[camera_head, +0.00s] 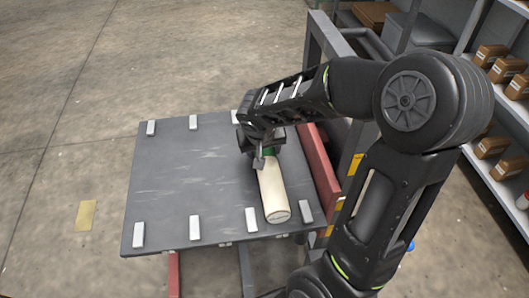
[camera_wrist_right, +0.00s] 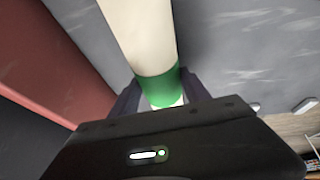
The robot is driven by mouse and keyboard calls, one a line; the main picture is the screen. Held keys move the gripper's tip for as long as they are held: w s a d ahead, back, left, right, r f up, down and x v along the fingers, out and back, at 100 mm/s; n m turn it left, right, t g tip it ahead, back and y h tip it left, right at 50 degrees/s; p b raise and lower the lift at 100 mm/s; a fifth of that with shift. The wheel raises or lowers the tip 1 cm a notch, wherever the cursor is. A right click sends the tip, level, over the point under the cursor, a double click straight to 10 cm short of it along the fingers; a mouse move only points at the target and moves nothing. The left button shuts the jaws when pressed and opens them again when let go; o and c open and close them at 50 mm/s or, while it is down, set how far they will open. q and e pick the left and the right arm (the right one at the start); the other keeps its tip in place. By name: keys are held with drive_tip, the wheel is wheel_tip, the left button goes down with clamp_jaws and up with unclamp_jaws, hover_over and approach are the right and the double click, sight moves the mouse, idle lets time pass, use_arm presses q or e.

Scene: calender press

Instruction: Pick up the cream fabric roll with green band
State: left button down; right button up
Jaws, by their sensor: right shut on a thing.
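The cream fabric roll (camera_head: 272,190) lies on the right part of the grey table plate (camera_head: 180,185) in the head view. Its green band is mostly hidden there by my right gripper (camera_head: 258,158), which comes down on the roll's far end. In the right wrist view the cream roll (camera_wrist_right: 142,35) runs up the picture, with the green band (camera_wrist_right: 158,88) between the fingers. My right gripper (camera_wrist_right: 155,95) is shut on the roll around the band. I cannot tell whether the roll is lifted off the plate. My left gripper is not in view.
A red bar (camera_head: 318,172) stands along the plate's right side, close to the roll. Several light blocks (camera_head: 195,227) sit along the plate's edges. Shelves with brown boxes (camera_head: 490,146) stand at the right. The plate's left part is clear.

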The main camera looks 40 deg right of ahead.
clamp_jaws()
drive_tip(key=shift+r, duration=0.15)
wheel_tip(320, 180, up, 10)
drive_tip(key=shift+f+p, duration=0.1)
drive_tip(key=shift+p, duration=0.45)
idle(0.5)
